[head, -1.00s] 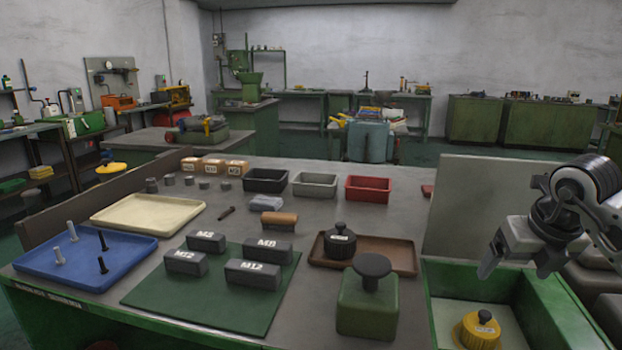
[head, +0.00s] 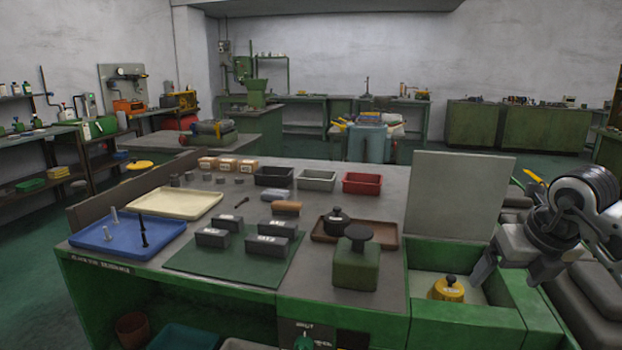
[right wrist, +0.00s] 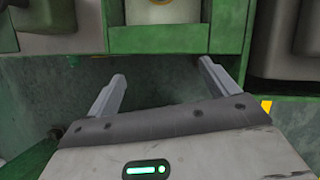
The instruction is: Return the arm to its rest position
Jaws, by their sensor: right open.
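My right gripper (head: 508,278) is at the right of the head view, in front of the green bin at the bench's right end. Its two fingers (right wrist: 165,88) are apart in the right wrist view, with nothing between them. The right arm (head: 580,205) comes in from the right edge. A yellow weight with a dark knob (head: 448,290) stands inside the green bin (head: 470,312), left of the gripper and apart from it. My left gripper is not in view.
The bench (head: 330,268) holds a blue tray (head: 90,240), a cream tray (head: 160,203), a green mat (head: 190,262) with dark blocks, and a green block with a black knob (head: 357,265). An upright grey panel (head: 455,195) stands behind the bin. Grey seats or boxes lie at the right.

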